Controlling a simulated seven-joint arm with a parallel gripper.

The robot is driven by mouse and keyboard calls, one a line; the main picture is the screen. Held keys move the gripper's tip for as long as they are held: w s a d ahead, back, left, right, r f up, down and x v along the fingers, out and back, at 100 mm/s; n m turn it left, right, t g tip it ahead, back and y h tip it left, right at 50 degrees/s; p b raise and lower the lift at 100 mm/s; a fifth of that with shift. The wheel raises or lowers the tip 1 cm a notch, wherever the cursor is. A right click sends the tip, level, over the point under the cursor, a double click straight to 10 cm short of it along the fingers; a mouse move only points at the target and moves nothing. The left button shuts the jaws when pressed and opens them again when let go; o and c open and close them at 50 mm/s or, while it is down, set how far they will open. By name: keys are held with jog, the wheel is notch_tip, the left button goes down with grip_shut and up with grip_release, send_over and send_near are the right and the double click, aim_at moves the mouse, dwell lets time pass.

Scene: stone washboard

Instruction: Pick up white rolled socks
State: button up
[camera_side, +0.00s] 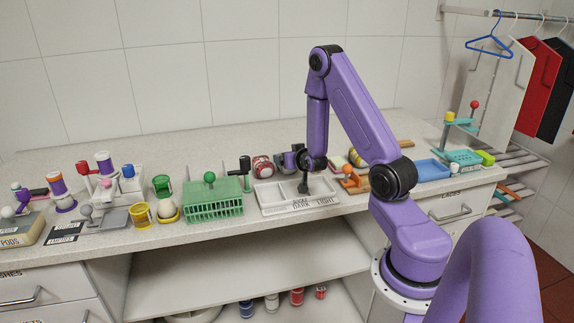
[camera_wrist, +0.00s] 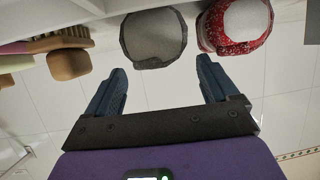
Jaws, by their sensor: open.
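My gripper (camera_wrist: 161,65) is open and empty, its two dark blue fingers spread apart. In the wrist view, a rolled, grey-looking bundle (camera_wrist: 154,40) with a darker rim lies just beyond the gap between the fingertips and does not appear to be held. A red-and-white patterned bundle (camera_wrist: 236,26) lies beside it on the right, beyond the right finger. The patterned bundle also shows in the side view (camera_side: 262,167), at the back of the counter, left of my gripper (camera_side: 290,160). I see no bundle that is plainly white. My wrist hides part of this area in the side view.
A pale tray (camera_side: 270,208) marked DARK and LIGHT lies in front, below my wrist. A green basket (camera_side: 214,207) stands to its left. A brown brush-like object (camera_wrist: 70,62) lies left in the wrist view. A blue tray (camera_side: 432,170) is farther right on the counter.

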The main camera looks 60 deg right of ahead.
jog(key=shift+x, duration=1.5)
jog(key=c, duration=1.1)
jog(key=shift+o, duration=0.2)
jog(key=shift+r, duration=0.1)
notch_tip(320, 180, up, 10)
